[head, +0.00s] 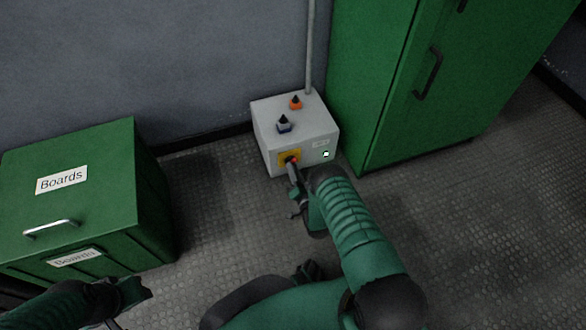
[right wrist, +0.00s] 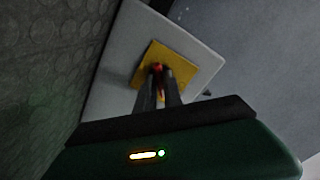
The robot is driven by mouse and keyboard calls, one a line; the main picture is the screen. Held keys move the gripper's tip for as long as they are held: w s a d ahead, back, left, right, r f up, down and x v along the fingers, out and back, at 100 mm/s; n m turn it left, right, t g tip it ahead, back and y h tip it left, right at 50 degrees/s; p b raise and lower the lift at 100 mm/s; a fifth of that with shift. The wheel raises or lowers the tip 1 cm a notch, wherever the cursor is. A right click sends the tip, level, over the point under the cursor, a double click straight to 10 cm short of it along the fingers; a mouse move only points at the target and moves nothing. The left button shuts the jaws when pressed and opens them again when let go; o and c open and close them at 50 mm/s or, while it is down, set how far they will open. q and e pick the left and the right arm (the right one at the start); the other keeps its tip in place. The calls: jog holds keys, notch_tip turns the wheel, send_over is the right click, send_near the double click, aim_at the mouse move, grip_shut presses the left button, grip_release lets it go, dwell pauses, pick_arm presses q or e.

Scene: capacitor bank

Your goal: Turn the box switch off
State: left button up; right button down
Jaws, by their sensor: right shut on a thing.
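The grey switch box (head: 312,132) stands on the floor against the wall in the head view. Its front carries a yellow plate (head: 283,160) with a red switch handle (head: 293,159), and a small lit indicator (head: 326,154) to the right. My right gripper (head: 292,165) reaches to the box front and is shut on the red handle. In the right wrist view the fingers (right wrist: 158,80) meet at the red handle (right wrist: 158,67) in front of the yellow plate (right wrist: 178,62); they partly hide it. My left gripper (head: 134,289) is low at the left, its jaw state unclear.
A green "Boards" cabinet (head: 85,180) is at left. A tall green cabinet (head: 400,90) is close on the right. A pipe (head: 310,45) rises behind the box.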

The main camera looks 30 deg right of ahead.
jog(key=n, duration=0.2)
jog(key=n+p, duration=0.1)
jog(key=n, duration=0.1)
jog(key=shift+s+d+f+n+p, duration=0.1)
jog(key=shift+s+n+p, duration=0.1)
jog(key=shift+n+p, duration=0.1)
jog(key=shift+d+f+n+p, duration=0.15)
jog(key=shift+n+p, duration=0.35)
jog(key=shift+n, duration=1.8)
jog(key=c, duration=1.6)
grip_release()
jog(key=shift+o, duration=0.7)
